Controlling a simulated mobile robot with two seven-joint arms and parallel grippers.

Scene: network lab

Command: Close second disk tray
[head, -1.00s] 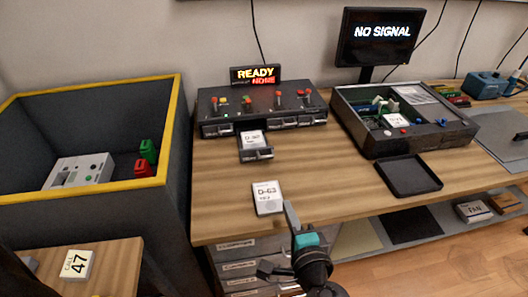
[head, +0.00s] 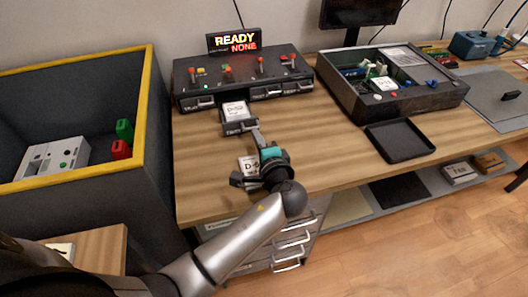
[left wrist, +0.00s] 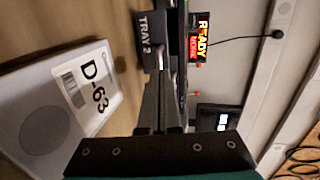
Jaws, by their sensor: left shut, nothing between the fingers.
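The second disk tray (head: 238,127) sticks out of the front of the black disk unit (head: 213,82), with a white labelled disk (head: 235,109) lying in it. In the left wrist view its front, marked TRAY 2 (left wrist: 146,38), lies just beyond the fingers. My left gripper (head: 258,138) is shut and empty, its fingertips at the right end of the tray front. I cannot tell whether they touch it. In the left wrist view the dark fingers (left wrist: 160,106) point at the tray. My right gripper is not in view.
An open grey case (head: 440,105) and a black flat tray (head: 400,142) stand to the right. A yellow-rimmed bin (head: 150,100) is at left.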

